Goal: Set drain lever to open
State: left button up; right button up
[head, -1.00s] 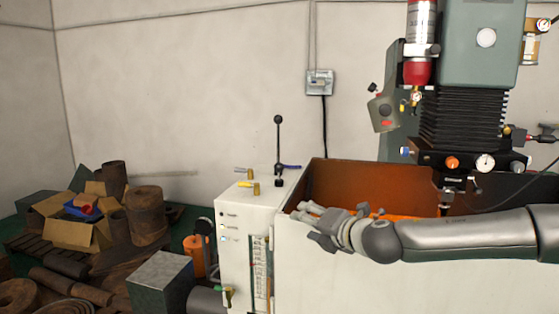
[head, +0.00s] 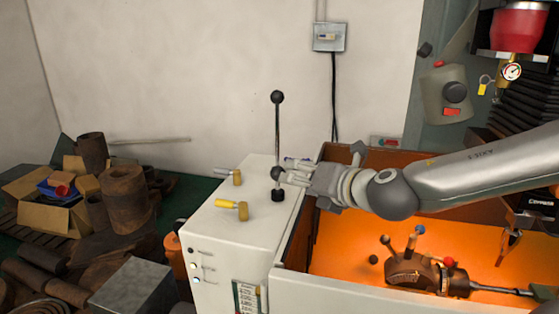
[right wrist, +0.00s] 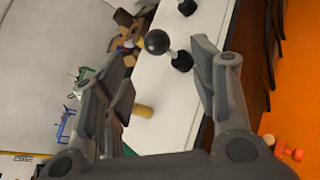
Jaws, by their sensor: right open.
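Black ball-knob levers stand on top of the white cabinet: a tall upright one (head: 277,125) and a short one with a ball (head: 276,173) in front of it. The short lever's ball (right wrist: 157,41) also shows in the right wrist view, on a rod tilted from a black base. I cannot tell which lever is the drain lever. My right gripper (head: 289,171) is open beside the short lever, its fingers pointing left. In the right wrist view the open jaws (right wrist: 163,62) hold nothing, with the ball just beyond the fingertips. My left gripper is out of view.
An orange-floored tray with a brown fixture (head: 415,271) lies right, under my arm. Scrap parts (head: 125,195) are piled at far left.

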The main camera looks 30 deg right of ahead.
aim_at(281, 170)
jog(key=shift+w+a+r, duration=0.1)
jog(key=shift+w+a, duration=0.15)
jog(key=shift+a, duration=0.05)
jog(key=shift+w, duration=0.25)
jog(key=p+x, duration=0.1)
jog(key=x, duration=0.3)
jog(key=shift+w+d+f, duration=0.15)
jog(key=shift+f, duration=0.05)
jog(key=shift+w+f, duration=0.1)
jog(key=shift+w, duration=0.25)
jog(key=shift+x, duration=1.5)
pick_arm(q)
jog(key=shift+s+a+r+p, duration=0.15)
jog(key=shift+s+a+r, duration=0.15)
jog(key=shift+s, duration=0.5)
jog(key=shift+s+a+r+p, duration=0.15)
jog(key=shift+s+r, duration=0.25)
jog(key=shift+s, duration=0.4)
pick_arm(e)
jog(key=shift+w+f, duration=0.15)
jog(key=shift+w, duration=0.45)
